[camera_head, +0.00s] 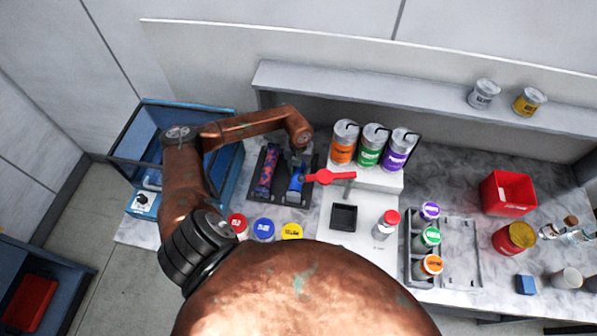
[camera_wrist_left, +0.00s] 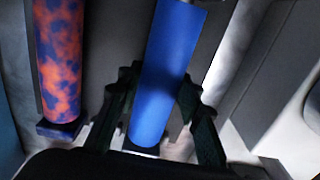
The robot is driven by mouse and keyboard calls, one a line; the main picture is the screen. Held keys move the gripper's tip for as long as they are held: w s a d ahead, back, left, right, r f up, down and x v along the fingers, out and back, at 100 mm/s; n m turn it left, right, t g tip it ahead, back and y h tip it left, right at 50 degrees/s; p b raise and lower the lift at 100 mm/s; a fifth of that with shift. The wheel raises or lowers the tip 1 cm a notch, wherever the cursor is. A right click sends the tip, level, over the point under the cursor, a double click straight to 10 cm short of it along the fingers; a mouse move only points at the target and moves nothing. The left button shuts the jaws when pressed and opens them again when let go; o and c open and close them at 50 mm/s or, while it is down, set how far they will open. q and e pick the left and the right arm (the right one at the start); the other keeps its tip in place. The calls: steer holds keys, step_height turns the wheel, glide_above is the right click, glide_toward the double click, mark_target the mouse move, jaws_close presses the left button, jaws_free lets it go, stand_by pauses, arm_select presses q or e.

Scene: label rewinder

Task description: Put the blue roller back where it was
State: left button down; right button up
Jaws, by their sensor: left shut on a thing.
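The blue roller (camera_head: 295,183) is at the right side of a dark rack (camera_head: 276,152) on the counter. In the left wrist view the blue roller (camera_wrist_left: 166,62) lies between the two dark fingers of my left gripper (camera_wrist_left: 158,118), which is shut on it. In the head view my left gripper (camera_head: 298,158) is over the upper part of the roller and hides some of it. A red and blue mottled roller (camera_head: 267,170) lies in the rack to the left, and it also shows in the left wrist view (camera_wrist_left: 60,60). I cannot tell whether the blue roller is fully seated. My right gripper is not in view.
A red lever (camera_head: 330,177) is just right of the rack. A blue-framed clear box (camera_head: 150,135) stands to the left. Red, blue and yellow lidded jars (camera_head: 264,228) sit in front. Orange, green and purple cans (camera_head: 370,147) stand behind right.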

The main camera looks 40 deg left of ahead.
arm_select(q)
steer(key=shift+f, duration=0.25)
steer(key=c, duration=1.6)
jaws_free()
steer(key=o, duration=0.3)
steer(key=shift+o, duration=0.2)
step_height(320, 180, up, 12)
steer(key=shift+s, duration=0.1)
